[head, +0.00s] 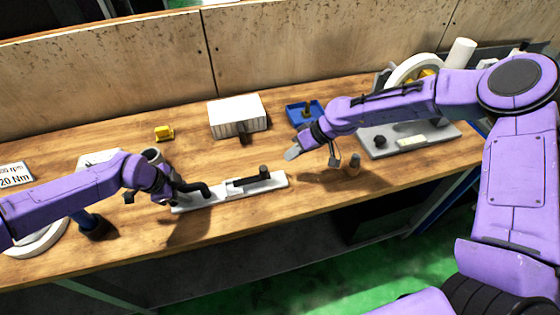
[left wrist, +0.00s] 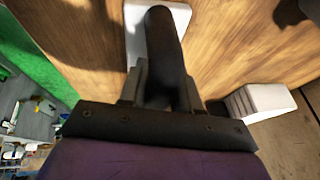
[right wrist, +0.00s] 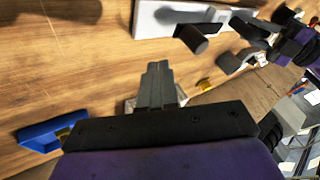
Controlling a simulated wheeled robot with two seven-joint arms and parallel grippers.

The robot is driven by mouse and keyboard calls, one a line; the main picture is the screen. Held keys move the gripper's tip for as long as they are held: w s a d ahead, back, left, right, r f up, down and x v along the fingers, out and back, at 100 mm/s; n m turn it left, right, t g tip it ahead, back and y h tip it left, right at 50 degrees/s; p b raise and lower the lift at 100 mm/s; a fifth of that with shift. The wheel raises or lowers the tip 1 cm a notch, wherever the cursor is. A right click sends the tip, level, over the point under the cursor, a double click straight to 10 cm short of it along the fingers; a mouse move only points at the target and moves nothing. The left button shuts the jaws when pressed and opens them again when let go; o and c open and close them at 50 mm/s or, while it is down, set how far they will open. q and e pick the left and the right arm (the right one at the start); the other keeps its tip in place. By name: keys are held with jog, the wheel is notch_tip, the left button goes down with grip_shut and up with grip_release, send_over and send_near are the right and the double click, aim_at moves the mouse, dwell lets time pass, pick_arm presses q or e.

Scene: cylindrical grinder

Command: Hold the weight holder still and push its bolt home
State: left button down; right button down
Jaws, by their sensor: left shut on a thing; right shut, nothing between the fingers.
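The weight holder is a long pale plate (head: 226,193) on the table, with a dark bent handle (head: 190,188) at its left end. A dark bar lies along its right part, with a short upright dark peg (head: 264,171), perhaps the bolt, at the right end. My left gripper (head: 172,194) is shut on the dark handle, which also fills the jaws in the left wrist view (left wrist: 164,45). My right gripper (head: 293,153) is shut and empty, above the table and apart from the peg. The plate (right wrist: 150,20) and peg (right wrist: 190,38) show ahead in the right wrist view.
A white ribbed box (head: 238,115) and a blue tray (head: 303,112) stand behind the plate, with a yellow block (head: 164,132) to the left. A small brownish cylinder (head: 355,160) stands at the right. A grey fixture (head: 410,140) is further right. Table in front of the plate is clear.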

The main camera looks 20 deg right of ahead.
pick_arm(q)
jog(key=shift+f, duration=0.1)
pick_arm(e)
jog(key=v, duration=0.6)
jog(key=shift+s+d+r, duration=0.15)
jog(key=shift+d+r, duration=0.1)
jog(key=shift+r, duration=0.05)
pick_arm(q)
jog(key=shift+a, duration=0.1)
jog(key=c, duration=0.7)
grip_release()
pick_arm(e)
jog(key=shift+a, duration=0.1)
pick_arm(q)
jog(key=shift+a+r, duration=0.1)
jog(key=shift+r, duration=0.25)
jog(key=v, duration=1.1)
jog(key=shift+s+r, duration=0.1)
jog(key=shift+r, duration=0.05)
